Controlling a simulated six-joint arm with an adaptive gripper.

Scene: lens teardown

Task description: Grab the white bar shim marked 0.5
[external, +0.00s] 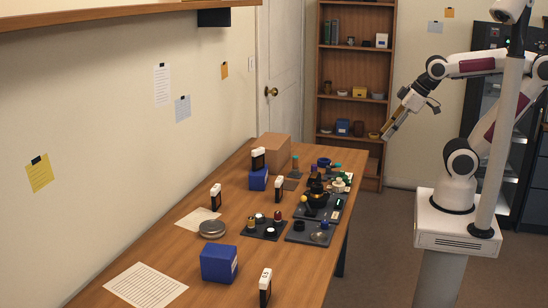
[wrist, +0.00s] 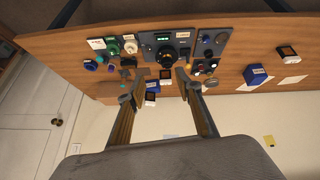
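Several upright white-and-black bars stand on the table, and their markings are too small to read, so I cannot tell which is the 0.5 shim. In the external view one bar (external: 265,281) stands at the front edge, a second bar (external: 216,196) near the wall, a third bar (external: 278,187) mid-table, and a fourth bar (external: 258,157) on or behind the far blue box. In the wrist view one bar (wrist: 287,51) shows at the right. My gripper (external: 387,135) is raised beyond the table's right side, fingers apart; it also shows open and empty in the wrist view (wrist: 161,76).
Dark trays (external: 264,230) with lens parts fill the table's middle and right. Blue boxes (external: 219,264) (external: 258,180), a cardboard box (external: 273,147), a round metal dish (external: 212,229) and paper sheets (external: 146,285) lie around. The front right tabletop is mostly clear.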

